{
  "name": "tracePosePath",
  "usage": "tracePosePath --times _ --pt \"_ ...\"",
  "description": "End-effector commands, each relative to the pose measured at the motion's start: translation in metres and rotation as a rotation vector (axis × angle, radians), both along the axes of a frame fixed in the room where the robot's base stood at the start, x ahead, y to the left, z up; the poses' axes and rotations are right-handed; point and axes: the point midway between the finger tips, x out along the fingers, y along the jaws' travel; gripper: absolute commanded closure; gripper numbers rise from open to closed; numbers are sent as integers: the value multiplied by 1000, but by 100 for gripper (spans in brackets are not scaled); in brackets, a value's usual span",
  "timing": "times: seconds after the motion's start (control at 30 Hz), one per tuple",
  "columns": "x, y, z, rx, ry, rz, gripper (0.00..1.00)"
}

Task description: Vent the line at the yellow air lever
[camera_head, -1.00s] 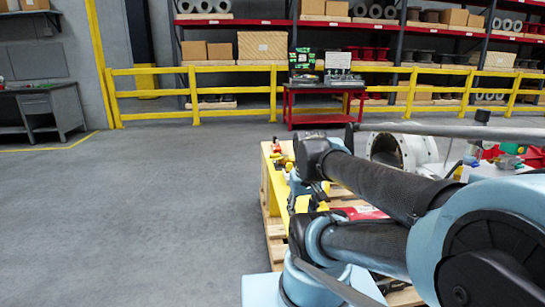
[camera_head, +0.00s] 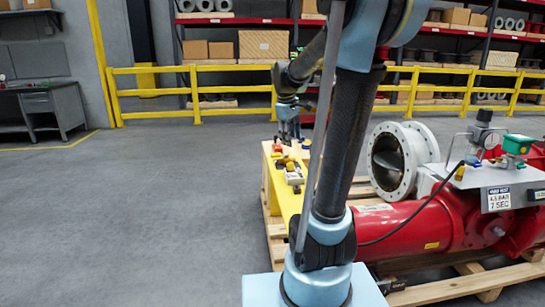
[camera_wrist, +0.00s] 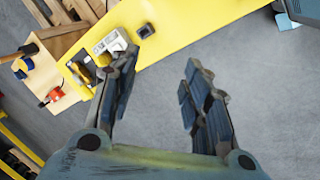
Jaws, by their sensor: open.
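A yellow panel (camera_head: 290,203) stands on a wooden pallet and carries several small fittings. A small yellow part (camera_wrist: 80,73), which looks like the yellow air lever, sits beside a white body (camera_wrist: 112,44) in the wrist view. My left finger partly covers these fittings there. In the head view the pale body (camera_head: 293,177) shows near the panel's top, but the lever's exact shape is too small to tell. My gripper (camera_wrist: 165,100) is open and empty. In the head view my gripper (camera_head: 289,128) hangs above the far end of the panel, apart from the fittings.
A red fitting (camera_wrist: 53,96) and a blue knob (camera_wrist: 20,66) lie left of the lever in the wrist view. A large red actuator (camera_head: 420,222) and a grey flanged valve (camera_head: 402,160) stand to the right. The grey floor (camera_head: 150,215) at left is clear.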

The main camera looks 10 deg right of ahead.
Motion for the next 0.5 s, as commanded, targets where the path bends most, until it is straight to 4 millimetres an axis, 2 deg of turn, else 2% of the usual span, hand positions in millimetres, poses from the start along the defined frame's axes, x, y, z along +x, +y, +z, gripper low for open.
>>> tracePosePath --times 0.03,0.23,0.5 --pt "20 2 3 -15 4 34 57" --pt "88 9 8 -79 27 174 57" --pt "180 21 0 -166 62 359 57"
